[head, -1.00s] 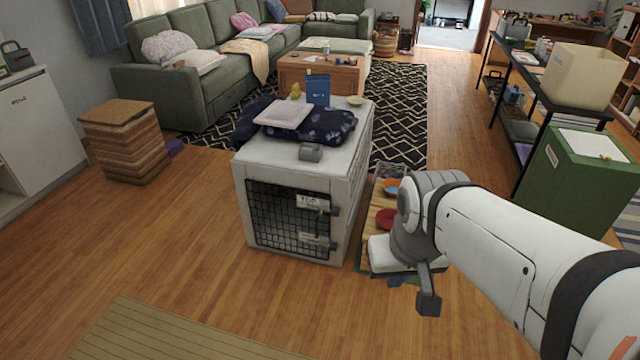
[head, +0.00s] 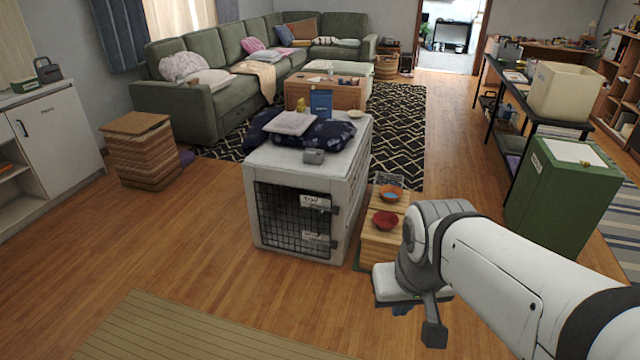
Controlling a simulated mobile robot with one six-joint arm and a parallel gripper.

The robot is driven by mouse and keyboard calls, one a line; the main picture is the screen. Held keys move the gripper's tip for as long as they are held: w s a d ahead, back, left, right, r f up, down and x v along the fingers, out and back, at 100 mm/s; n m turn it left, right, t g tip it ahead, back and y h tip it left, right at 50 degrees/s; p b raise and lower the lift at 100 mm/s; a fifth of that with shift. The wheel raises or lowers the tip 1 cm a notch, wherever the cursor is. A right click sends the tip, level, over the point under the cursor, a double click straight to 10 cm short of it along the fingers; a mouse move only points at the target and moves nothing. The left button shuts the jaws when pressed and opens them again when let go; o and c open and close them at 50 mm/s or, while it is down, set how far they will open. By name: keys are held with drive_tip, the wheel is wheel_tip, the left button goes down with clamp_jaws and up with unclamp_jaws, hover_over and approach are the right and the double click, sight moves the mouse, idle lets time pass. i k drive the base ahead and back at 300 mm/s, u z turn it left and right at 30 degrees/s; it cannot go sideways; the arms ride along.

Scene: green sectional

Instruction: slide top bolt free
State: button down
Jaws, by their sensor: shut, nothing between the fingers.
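A white and grey pet crate (head: 348,205) stands on the wood floor with its dark wire door (head: 285,222) facing me. The door looks closed. A tag reading "TOP" (head: 315,202) hangs at the door's upper right, and the small grey top bolt (head: 335,210) sits beside it at the door's right edge. A second bolt (head: 333,243) and tag (head: 316,237) are lower down. The bolts are too small to tell how far they are slid. My gripper (head: 433,330) is shut and empty, to the right of the crate and well apart from the bolts, pointing down.
A wooden stand with a red bowl (head: 385,220) and an orange bowl (head: 390,193) is right of the crate, partly behind my arm. Bare floor (head: 190,240) is open at left; a mat (head: 170,330) lies in front.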

sight(322, 209)
drive_tip(key=z, duration=0.55)
drive_tip(key=i, duration=2.05)
drive_tip(key=u, duration=0.45)
drive_tip(key=k, duration=0.9)
drive_tip(key=u, duration=0.2)
drive_tip(key=i, duration=0.9)
drive_tip(key=z, duration=0.1)
